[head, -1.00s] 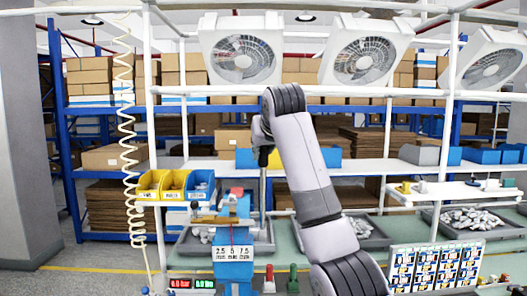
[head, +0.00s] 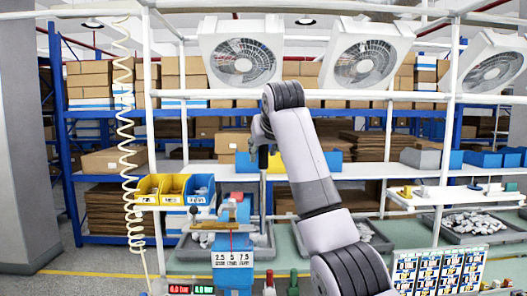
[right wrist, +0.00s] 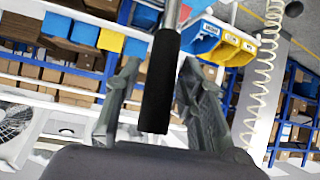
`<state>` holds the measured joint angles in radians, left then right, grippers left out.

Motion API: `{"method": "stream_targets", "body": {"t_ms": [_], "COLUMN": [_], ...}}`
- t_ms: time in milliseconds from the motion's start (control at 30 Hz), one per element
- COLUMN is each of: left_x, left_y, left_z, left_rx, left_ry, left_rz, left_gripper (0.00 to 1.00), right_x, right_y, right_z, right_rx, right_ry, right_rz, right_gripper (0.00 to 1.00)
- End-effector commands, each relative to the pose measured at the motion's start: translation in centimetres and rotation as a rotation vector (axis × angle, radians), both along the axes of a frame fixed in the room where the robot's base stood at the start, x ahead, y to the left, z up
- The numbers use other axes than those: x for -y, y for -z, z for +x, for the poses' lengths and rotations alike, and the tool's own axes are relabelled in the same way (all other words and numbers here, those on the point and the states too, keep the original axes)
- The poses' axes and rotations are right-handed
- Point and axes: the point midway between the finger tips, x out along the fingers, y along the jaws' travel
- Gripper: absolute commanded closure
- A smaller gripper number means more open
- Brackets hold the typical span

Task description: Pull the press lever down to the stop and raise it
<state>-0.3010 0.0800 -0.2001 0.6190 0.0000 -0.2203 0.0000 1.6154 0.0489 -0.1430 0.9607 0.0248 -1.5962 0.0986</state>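The press (head: 233,273) is a blue stand with a white scale label, left of centre in the head view. Its lever (head: 263,195) is a grey rod standing upright beside it. The lever's black grip (right wrist: 157,85) hangs in the middle of the right wrist view. My right gripper (right wrist: 160,105) is open, with one finger on each side of the grip and gaps showing between. My left gripper is in neither view.
Yellow and blue bins (head: 172,188) stand left of the press. Grey trays (head: 453,222) of parts lie on the green bench. A panel of cards (head: 437,270) stands at front right. A coiled hose (head: 128,150) hangs at left. Red and green displays (head: 190,289) sit at the bottom.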

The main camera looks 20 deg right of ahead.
Motion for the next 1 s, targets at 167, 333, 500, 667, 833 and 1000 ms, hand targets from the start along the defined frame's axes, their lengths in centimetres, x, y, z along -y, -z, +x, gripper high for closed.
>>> {"method": "stream_targets", "body": {"t_ms": [167,333,500,667,833,1000], "left_x": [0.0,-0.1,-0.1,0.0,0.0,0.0], "left_y": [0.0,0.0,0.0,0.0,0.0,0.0], "left_z": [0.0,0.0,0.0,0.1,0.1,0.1], "left_rx": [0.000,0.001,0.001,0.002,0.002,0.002], "left_ry": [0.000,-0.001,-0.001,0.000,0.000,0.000], "left_rz": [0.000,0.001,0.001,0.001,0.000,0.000], "left_gripper": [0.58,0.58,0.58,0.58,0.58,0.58], "right_x": [0.0,0.0,-0.2,-0.5,-0.8,-1.1], "right_y": [0.1,0.1,-0.8,-2.6,-4.7,-6.0], "right_z": [0.0,0.0,-1.2,-3.8,-6.8,-8.9], "right_rx": [-0.002,-0.003,0.000,0.003,0.002,0.000], "right_ry": [0.000,0.000,-0.001,-0.001,-0.001,0.000], "right_rz": [0.002,0.002,0.002,0.002,0.002,0.001], "right_gripper": [0.57,0.57,0.57,0.57,0.57,0.57]}}
